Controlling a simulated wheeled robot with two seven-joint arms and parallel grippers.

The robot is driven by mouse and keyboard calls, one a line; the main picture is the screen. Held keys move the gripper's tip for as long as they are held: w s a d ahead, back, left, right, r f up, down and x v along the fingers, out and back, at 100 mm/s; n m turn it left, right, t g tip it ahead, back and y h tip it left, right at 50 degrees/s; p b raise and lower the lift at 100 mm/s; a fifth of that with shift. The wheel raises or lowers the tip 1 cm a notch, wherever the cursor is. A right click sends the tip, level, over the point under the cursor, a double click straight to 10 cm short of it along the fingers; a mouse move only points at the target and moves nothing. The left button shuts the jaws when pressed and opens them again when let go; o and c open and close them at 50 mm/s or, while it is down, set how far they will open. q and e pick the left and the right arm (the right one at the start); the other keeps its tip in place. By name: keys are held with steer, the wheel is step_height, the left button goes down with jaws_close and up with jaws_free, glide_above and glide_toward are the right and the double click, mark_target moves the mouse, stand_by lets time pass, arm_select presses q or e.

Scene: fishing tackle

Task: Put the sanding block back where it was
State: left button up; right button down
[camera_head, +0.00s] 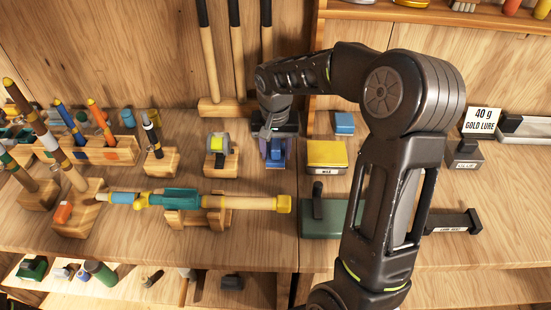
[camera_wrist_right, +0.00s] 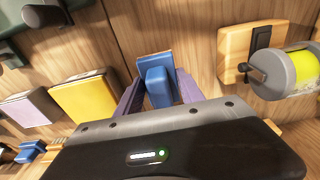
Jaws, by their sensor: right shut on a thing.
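The sanding block appears to be the blue block with a raised blue grip (camera_wrist_right: 157,88) in the right wrist view. My right gripper (camera_wrist_right: 160,92) is shut on it, with purple fingers on either side. In the head view my right gripper (camera_head: 276,150) is low over the back of the bench, between the reel stand and the yellow box, and the arm's end partly hides the block. Whether the block touches the bench is not clear. My left gripper is not in view.
A yellow box (camera_head: 326,155) stands just right of the gripper, with a small blue box (camera_head: 344,123) behind it. A reel on a wooden stand (camera_head: 219,160) is close on the left. A rod on wooden supports (camera_head: 240,203) and a green base (camera_head: 320,226) lie in front.

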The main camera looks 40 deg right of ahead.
mark_target(276, 160)
steer(key=shift+f, duration=1.85)
steer(key=shift+f, duration=0.15)
steer(key=c, duration=0.7)
jaws_free()
steer(key=r, duration=0.8)
steer(key=s+r, duration=0.1)
steer(key=r, duration=0.3)
steer(key=shift+a+r+b, duration=0.15)
steer(key=shift+a+b, duration=0.15)
steer(key=shift+a, duration=0.1)
